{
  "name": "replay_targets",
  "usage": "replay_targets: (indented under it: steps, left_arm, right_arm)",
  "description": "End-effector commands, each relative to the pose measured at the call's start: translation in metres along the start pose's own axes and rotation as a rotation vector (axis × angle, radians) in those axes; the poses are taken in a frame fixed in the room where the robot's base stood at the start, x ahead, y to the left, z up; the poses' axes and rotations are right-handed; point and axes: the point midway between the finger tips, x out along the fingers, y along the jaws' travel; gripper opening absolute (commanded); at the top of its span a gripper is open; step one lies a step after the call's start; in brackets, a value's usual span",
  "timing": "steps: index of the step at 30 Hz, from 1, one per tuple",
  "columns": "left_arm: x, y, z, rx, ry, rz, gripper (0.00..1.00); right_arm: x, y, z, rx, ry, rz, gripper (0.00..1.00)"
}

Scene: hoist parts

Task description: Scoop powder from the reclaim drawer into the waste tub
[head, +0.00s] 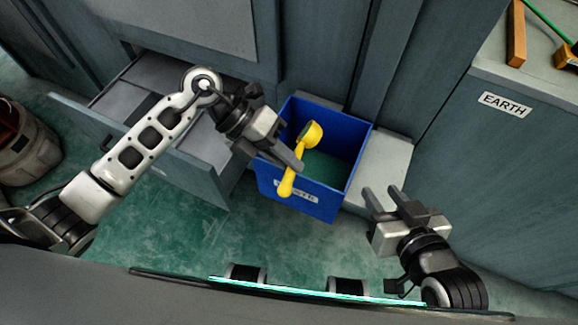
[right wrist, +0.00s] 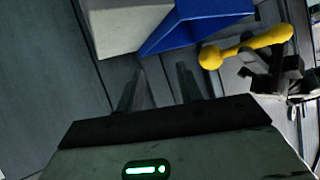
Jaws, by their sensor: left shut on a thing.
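The yellow scoop (head: 296,165) is held by my left gripper (head: 294,152), which is shut on it above the blue waste tub (head: 349,141). The scoop's bowl points up and away in the head view, and its handle end hangs over the tub's near wall. Whether powder is in the bowl I cannot tell. The tub's floor looks green. The reclaim drawer (head: 204,172) is pulled open left of the tub, partly hidden by my left arm. My right gripper (head: 382,191) is open and empty, right of the tub. The right wrist view also shows the scoop (right wrist: 247,47) and tub (right wrist: 192,24).
A pale block (head: 383,172) stands against the tub's right side. A grey cabinet labelled EARTH (head: 505,105) fills the right, with orange and green items on top. A round bin (head: 22,147) stands at far left. The green floor in front is clear.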

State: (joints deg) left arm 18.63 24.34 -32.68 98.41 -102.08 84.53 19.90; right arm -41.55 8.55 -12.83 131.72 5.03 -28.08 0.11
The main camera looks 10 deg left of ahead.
Motion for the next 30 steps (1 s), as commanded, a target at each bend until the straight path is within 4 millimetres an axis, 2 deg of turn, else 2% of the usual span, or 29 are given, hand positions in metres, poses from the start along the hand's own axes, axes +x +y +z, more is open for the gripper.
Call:
replay_targets:
  steps: [4, 15, 30]
  left_arm:
    - [0.002, 0.003, 0.0, 0.001, 0.002, -0.082, 0.0]
    - [0.002, 0.003, 0.0, 0.001, 0.007, -0.16, 0.0]
    - [0.001, 0.003, 0.0, 0.001, 0.007, -0.176, 0.0]
  right_arm:
    - [0.008, 0.0, 0.011, -0.001, -0.008, -0.008, 0.36]
    - [0.022, -0.003, 0.028, 0.008, -0.047, -0.026, 0.36]
    - [0.024, -0.003, 0.031, 0.01, -0.057, -0.031, 0.36]
